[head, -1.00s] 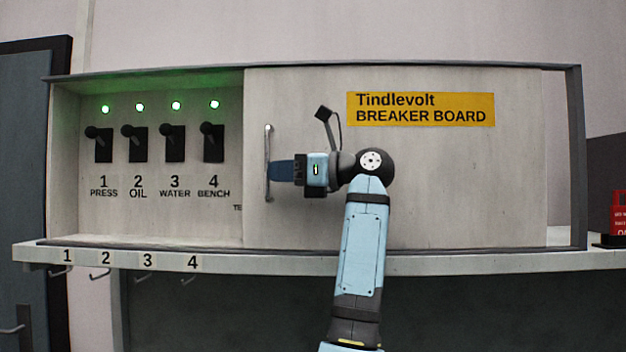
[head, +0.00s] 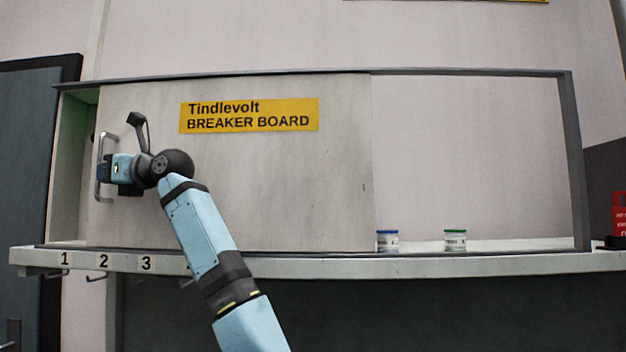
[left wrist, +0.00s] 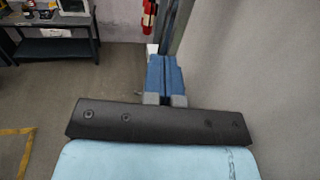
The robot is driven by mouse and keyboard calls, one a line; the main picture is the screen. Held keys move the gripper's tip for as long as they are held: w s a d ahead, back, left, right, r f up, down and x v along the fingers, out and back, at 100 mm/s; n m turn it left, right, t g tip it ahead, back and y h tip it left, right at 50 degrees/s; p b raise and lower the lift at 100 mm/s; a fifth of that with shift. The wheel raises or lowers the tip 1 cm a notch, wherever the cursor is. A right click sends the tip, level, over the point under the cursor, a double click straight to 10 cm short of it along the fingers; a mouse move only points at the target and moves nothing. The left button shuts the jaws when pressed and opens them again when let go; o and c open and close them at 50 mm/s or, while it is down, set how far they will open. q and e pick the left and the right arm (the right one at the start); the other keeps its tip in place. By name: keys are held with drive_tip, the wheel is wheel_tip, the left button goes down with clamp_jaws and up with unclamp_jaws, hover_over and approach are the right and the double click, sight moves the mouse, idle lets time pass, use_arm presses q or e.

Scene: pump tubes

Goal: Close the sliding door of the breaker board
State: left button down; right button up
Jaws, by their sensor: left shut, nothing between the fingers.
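The sliding door (head: 290,185) of the breaker board is a pale panel with a yellow "Tindlevolt BREAKER BOARD" label (head: 249,115). It covers most of the left side of the frame (head: 578,160), with a narrow gap (head: 70,170) at the far left. The numbered switches are now hidden. My left gripper (head: 108,169) is at the vertical bar handle (head: 103,190) near the door's left edge. Its blue fingers (left wrist: 166,80) show shut in the left wrist view, with nothing between them. Contact with the handle cannot be told. My right gripper is not in view.
Two small jars, one blue-lidded (head: 388,239) and one green-lidded (head: 455,239), stand on the shelf (head: 420,265) in the open right part. Numbered hooks (head: 96,277) hang below the shelf. A dark door (head: 25,190) is at left, a red object (head: 620,215) at far right.

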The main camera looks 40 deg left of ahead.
use_arm(q)
drive_tip(key=s+d+b+x, duration=0.1)
drive_tip(key=s+x, duration=0.1)
drive_tip(key=x, duration=1.1)
drive_tip(key=shift+s, duration=0.25)
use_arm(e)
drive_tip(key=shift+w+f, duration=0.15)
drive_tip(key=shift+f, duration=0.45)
use_arm(q)
drive_tip(key=shift+a+r, duration=0.1)
drive_tip(key=shift+a, duration=0.05)
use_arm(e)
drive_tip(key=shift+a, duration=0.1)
